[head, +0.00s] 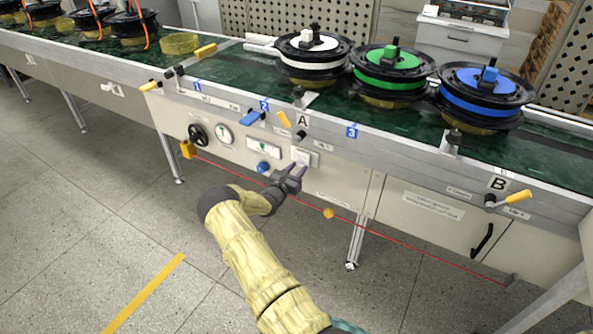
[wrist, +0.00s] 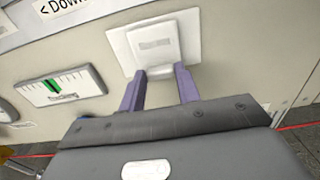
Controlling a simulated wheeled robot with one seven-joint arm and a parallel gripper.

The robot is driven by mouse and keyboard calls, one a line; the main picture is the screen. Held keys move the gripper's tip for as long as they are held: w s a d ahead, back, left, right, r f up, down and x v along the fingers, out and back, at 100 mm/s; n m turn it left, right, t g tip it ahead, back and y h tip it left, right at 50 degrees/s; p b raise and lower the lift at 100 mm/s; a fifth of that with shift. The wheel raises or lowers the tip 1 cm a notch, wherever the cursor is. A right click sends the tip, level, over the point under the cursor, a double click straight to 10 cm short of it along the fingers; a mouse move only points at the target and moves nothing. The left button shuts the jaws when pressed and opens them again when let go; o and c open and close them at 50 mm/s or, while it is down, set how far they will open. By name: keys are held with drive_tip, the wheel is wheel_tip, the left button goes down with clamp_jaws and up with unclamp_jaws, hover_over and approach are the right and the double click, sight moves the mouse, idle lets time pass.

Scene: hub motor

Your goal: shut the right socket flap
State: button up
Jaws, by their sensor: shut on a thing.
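The white socket (wrist: 116,42) is on the beige front panel, and its square flap (wrist: 155,42) with a small grey label fills the upper middle of the wrist view. The socket also shows in the head view (head: 303,156), below the letter A. My gripper (head: 297,171) reaches up to it from below. In the wrist view its two purple fingers (wrist: 160,77) stand apart, one at each side of the flap's lower edge, and are shut on the flap. How far the flap stands off the socket is hard to tell.
A gauge with a green mark (wrist: 62,88) is left of the socket. A black handwheel (head: 198,134), a blue knob (head: 263,167) and yellow-handled levers (head: 284,119) are nearby. A red cord (head: 400,243) runs below.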

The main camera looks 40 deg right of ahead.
drive_tip(key=shift+w+d+f+t+h+b, duration=0.1)
drive_tip(key=shift+d+t+h+b, duration=0.15)
drive_tip(key=shift+b, duration=0.25)
drive_tip(key=shift+f+t+h+b, duration=0.1)
drive_tip(key=shift+t+h+b, duration=0.05)
drive_tip(key=shift+h+b, duration=0.3)
drive_tip(key=o, duration=1)
drive_tip(key=shift+d, duration=0.1)
drive_tip(key=shift+a, duration=0.2)
drive_tip(key=p+v, duration=0.3)
drive_tip(key=v, duration=1.4)
drive_tip(key=shift+a, duration=0.1)
